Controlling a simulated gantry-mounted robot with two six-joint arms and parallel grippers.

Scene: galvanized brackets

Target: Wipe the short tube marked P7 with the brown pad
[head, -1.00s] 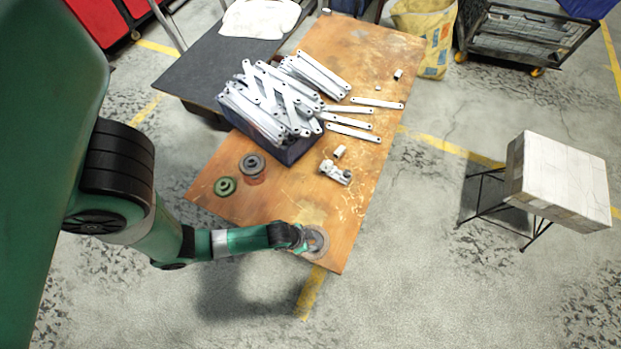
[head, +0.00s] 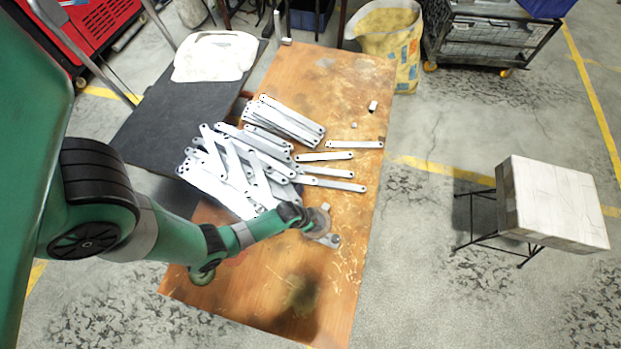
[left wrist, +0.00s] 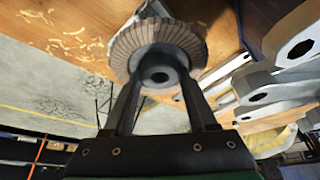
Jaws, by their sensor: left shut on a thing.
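My left gripper (head: 308,217) is shut on the hub of a round, ridged grey-brown pad (left wrist: 158,40). The pad also shows in the head view (head: 318,223), held over the table beside the grey metal fitting (head: 332,241). A small pale short tube (head: 325,207) shows just beyond the pad, partly hidden. Another short tube (head: 373,106) stands at the far right of the table. No P7 mark is legible on either. In the left wrist view, a pale metal part (left wrist: 152,10) shows behind the pad; I cannot tell whether they touch. My right gripper is not in view.
A heap of galvanized brackets (head: 240,165) lies left of the gripper, with several loose brackets (head: 335,185) beyond. The table's front is clear.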

